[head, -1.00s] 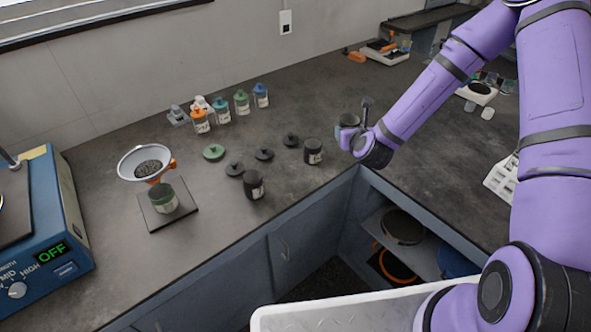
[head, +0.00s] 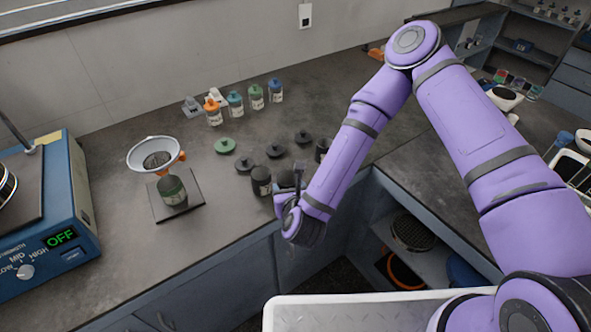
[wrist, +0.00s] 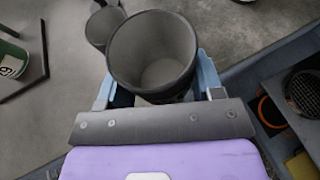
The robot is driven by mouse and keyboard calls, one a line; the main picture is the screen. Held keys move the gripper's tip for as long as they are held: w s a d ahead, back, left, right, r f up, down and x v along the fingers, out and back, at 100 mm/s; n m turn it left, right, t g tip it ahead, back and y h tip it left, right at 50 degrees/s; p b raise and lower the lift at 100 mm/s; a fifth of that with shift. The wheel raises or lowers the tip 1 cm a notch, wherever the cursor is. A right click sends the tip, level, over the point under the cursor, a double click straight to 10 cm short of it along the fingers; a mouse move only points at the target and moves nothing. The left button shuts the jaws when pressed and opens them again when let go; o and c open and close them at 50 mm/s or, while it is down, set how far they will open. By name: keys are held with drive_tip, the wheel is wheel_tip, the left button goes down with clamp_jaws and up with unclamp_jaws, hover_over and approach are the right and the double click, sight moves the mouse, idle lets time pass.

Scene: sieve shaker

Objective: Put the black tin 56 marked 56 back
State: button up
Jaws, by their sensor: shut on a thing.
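My gripper (head: 287,192) is shut on an open, dark tin (wrist: 152,50). The wrist view shows it upright between the jaws, with a bare grey inside. In the head view the held tin (head: 284,179) is partly hidden by my wrist. A second dark tin (head: 261,181) with a pale label stands on the bench just left of it. It also shows in the wrist view (wrist: 101,27), close beside the held tin; I cannot tell if they touch. A third dark tin (head: 321,148) stands behind my arm, partly hidden.
Black lids (head: 275,151) and a green lid (head: 225,145) lie behind the tins. A green tin (head: 173,191) stands on a dark square plate (head: 157,206) left, beneath a funnel (head: 153,143). Colour-capped bottles (head: 235,104) stand at the back. The bench's front edge is close to my gripper.

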drive_tip(key=w, duration=0.4)
drive_tip(key=w+d, duration=0.1)
drive_tip(key=w, duration=0.3)
drive_tip(key=w+f, duration=0.1)
drive_tip(key=w, duration=0.3)
drive_tip(key=shift+w+d, duration=0.15)
drive_tip(key=shift+d, duration=0.2)
drive_tip(key=shift+w+d+f, duration=0.1)
drive_tip(key=shift+w+f, duration=0.1)
drive_tip(key=shift+f, duration=0.75)
drive_tip(key=shift+w+f, duration=0.15)
drive_tip(key=shift+f, duration=0.75)
drive_tip(key=shift+f, duration=0.1)
drive_tip(key=o, duration=0.9)
drive_tip(key=shift+o, duration=0.2)
drive_tip(key=shift+s, duration=0.25)
drive_tip(key=v, duration=1.1)
drive_tip(key=shift+s+r, duration=0.25)
drive_tip(key=shift+d, duration=0.1)
